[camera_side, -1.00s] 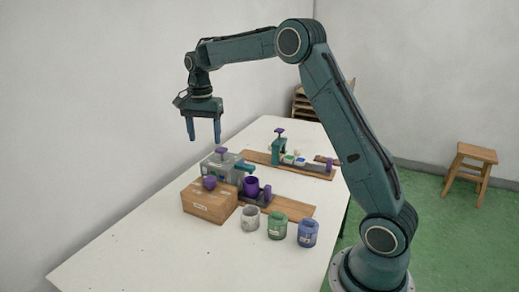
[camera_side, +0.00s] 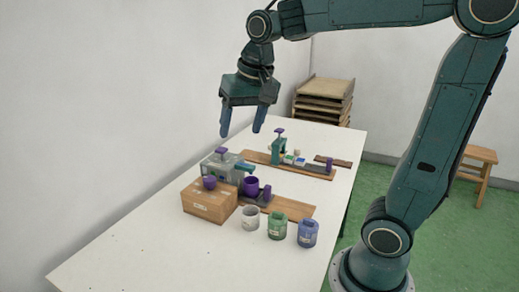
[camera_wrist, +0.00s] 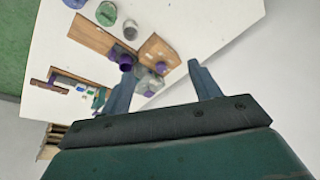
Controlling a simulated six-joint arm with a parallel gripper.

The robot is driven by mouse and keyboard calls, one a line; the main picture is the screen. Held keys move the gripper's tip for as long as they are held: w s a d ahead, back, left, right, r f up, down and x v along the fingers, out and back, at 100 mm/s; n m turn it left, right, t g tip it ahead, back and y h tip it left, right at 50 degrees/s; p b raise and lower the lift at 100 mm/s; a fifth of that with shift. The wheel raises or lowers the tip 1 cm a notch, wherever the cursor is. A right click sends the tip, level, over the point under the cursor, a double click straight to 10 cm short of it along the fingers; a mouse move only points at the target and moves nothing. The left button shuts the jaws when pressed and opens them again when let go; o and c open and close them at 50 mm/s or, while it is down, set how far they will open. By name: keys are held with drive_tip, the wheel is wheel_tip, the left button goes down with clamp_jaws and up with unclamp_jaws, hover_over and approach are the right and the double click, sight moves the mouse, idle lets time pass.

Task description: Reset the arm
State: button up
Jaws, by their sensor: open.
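My gripper (camera_side: 242,134) hangs above the white table, pointing down, with its two blue fingers apart and nothing between them. It is high over the far left part of the table, clear of the objects below. In the wrist view my gripper (camera_wrist: 163,82) also shows spread, empty fingers, with the table and its objects beyond the tips.
On the table (camera_side: 150,235) stand a cardboard box (camera_side: 210,203), a grey machine (camera_side: 222,166), a purple cup (camera_side: 251,185) and white (camera_side: 250,218), green (camera_side: 277,226) and blue (camera_side: 307,233) jars. A green press (camera_side: 279,149) stands behind. Stacked trays (camera_side: 322,100) and a stool (camera_side: 478,165) are beyond.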

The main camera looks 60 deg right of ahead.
drive_tip(key=s+a+f+n+t, duration=0.1)
drive_tip(key=s+a+f+n, duration=0.1)
drive_tip(key=s, duration=0.5)
drive_tip(key=s+a+f+n+t, duration=0.1)
drive_tip(key=s+f+n, duration=0.1)
drive_tip(key=s+n, duration=0.2)
drive_tip(key=s, duration=0.3)
drive_tip(key=shift+s+a+f+n, duration=0.15)
drive_tip(key=shift+a+f+n, duration=0.15)
drive_tip(key=shift+a, duration=0.1)
